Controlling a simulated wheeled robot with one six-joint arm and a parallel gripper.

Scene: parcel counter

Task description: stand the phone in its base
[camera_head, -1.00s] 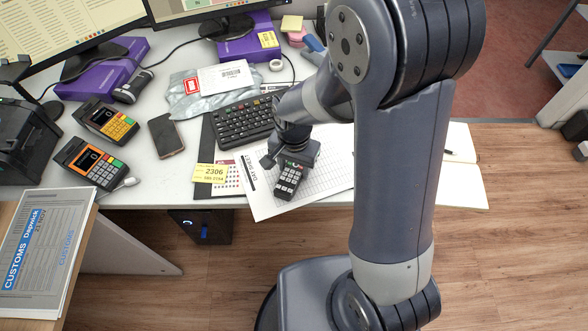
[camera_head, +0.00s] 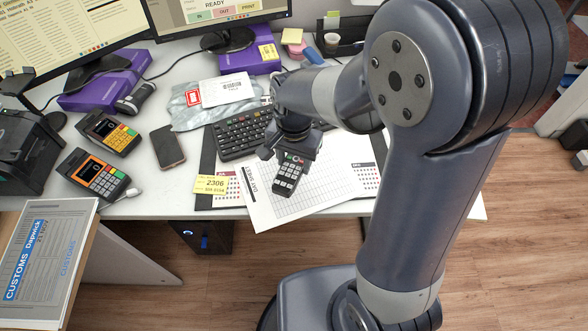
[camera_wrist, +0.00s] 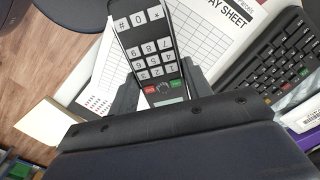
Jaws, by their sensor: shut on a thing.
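The phone (camera_head: 289,176) is a dark handset with a grey keypad and small red and green keys. My gripper (camera_head: 285,158) is shut on its upper end, over the day sheet on the desk. In the wrist view the phone (camera_wrist: 152,48) sits between the fingers (camera_wrist: 158,92), keypad facing the camera. I cannot tell how far it is above the paper. I cannot make out the phone's base in either view; my arm covers much of the right side of the desk.
A keyboard (camera_head: 240,134) lies close behind my gripper. The day sheet (camera_head: 258,205) and a yellow ticket (camera_head: 210,184) lie near the front edge. A dark smartphone (camera_head: 167,147) and two card terminals (camera_head: 93,176) (camera_head: 110,132) are to the left.

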